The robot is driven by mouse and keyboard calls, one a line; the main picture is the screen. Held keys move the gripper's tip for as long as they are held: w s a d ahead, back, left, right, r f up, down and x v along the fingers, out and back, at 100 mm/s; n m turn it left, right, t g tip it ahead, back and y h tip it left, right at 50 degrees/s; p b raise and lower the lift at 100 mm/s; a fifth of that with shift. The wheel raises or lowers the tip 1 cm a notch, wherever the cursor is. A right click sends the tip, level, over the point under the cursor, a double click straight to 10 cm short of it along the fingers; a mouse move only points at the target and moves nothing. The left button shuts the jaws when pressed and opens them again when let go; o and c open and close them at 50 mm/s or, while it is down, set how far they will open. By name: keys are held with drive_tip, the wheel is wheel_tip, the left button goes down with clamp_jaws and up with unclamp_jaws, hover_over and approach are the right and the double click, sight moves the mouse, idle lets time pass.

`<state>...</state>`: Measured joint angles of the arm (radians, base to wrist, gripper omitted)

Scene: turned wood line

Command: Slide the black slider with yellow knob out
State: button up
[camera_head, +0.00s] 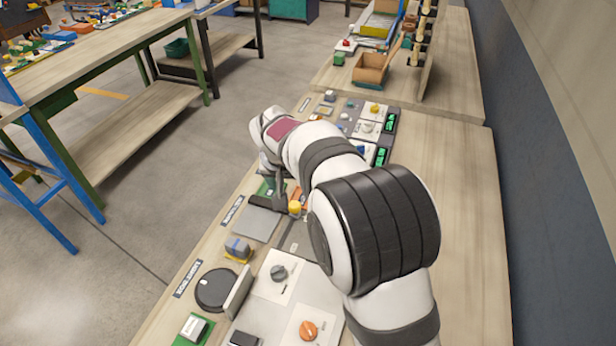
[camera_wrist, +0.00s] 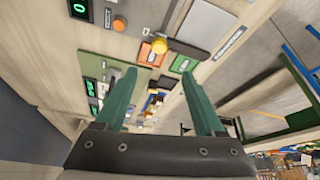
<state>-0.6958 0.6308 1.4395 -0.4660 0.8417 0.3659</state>
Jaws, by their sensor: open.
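The yellow knob (camera_head: 295,208) shows beside my wrist in the head view. It also shows in the wrist view (camera_wrist: 160,46), at upper centre beyond my fingertips. A dark narrow strip (camera_wrist: 178,16) runs from the knob toward the top of the wrist view; it looks like the black slider, but how far it is out I cannot tell. My gripper (camera_wrist: 159,73) is open and empty, with its two green fingers spread apart. The knob appears beyond the gap between the fingertips, with no contact visible. In the head view my arm hides part of the area around the knob.
An orange plate (camera_wrist: 150,57) and a green plate (camera_wrist: 184,64) lie close to the knob. A grey plate (camera_head: 255,223) lies left of it in the head view. Dials, a black disc (camera_head: 215,289) and green displays crowd the bench. The bench's right side (camera_head: 465,200) is clear.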

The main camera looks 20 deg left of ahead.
sight(295, 205)
drive_tip(key=x, duration=1.3)
drive_tip(key=shift+f, duration=0.15)
drive_tip(key=shift+d, duration=0.1)
clamp_jaws()
idle(0.5)
